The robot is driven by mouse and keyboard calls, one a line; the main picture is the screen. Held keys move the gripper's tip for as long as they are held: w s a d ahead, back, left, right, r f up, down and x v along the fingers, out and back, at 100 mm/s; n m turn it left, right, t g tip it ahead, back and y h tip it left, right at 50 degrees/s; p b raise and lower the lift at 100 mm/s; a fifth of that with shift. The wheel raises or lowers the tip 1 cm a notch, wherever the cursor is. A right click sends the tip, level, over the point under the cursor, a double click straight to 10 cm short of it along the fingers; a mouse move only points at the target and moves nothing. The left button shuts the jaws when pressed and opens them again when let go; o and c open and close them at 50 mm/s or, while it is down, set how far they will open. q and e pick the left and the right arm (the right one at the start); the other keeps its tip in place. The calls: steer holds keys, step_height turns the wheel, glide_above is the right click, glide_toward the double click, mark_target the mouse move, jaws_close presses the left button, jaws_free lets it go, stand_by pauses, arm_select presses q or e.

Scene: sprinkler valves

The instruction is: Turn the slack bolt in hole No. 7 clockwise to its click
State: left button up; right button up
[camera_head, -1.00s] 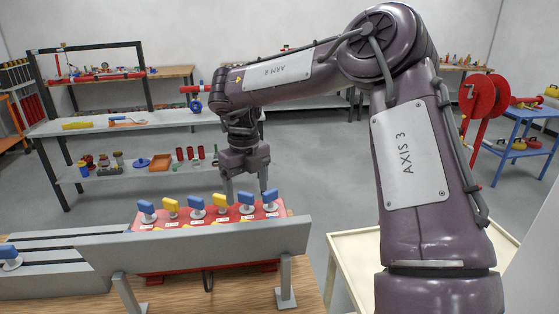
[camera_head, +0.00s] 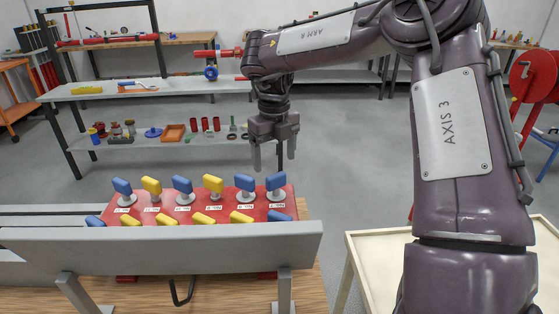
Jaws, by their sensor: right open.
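A red valve block (camera_head: 170,216) carries two rows of blue and yellow winged bolts. The back row's rightmost bolt is blue (camera_head: 276,182), with a small label below it that may read No. 7; the print is too small to be sure. A blue bolt (camera_head: 245,183) stands to its left and a yellow bolt (camera_head: 213,184) beyond that. My right gripper (camera_head: 273,162) points down, open and empty, just above the two right-hand blue bolts in the picture and apart from them. My left gripper is not in view.
The grey rail (camera_head: 160,248) runs along the block's near side. A cream cart (camera_head: 378,272) stands to the right. Grey shelving (camera_head: 150,90) with loose parts stands behind, across open floor (camera_head: 340,140).

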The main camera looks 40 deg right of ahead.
mark_target(276, 176)
steer(key=shift+w+d+f+b, duration=0.15)
steer(key=shift+d+f, duration=0.1)
steer(key=shift+f, duration=0.2)
steer(key=shift+w+d+f+b, duration=0.15)
steer(key=shift+d+f, duration=0.1)
steer(key=shift+f, duration=0.2)
step_height(276, 176, down, 7)
steer(key=shift+s+a, duration=0.1)
steer(key=shift+s, duration=0.05)
steer(key=shift+c, duration=0.5)
steer(key=c, duration=1)
steer(key=shift+f+m+b, duration=0.2)
steer(key=shift+m+b, duration=0.25)
steer(key=shift+m, duration=0.45)
steer(key=shift+m+b, duration=0.35)
steer(key=shift+m, duration=1.05)
steer(key=shift+r+m, duration=0.15)
steer(key=shift+m, duration=0.15)
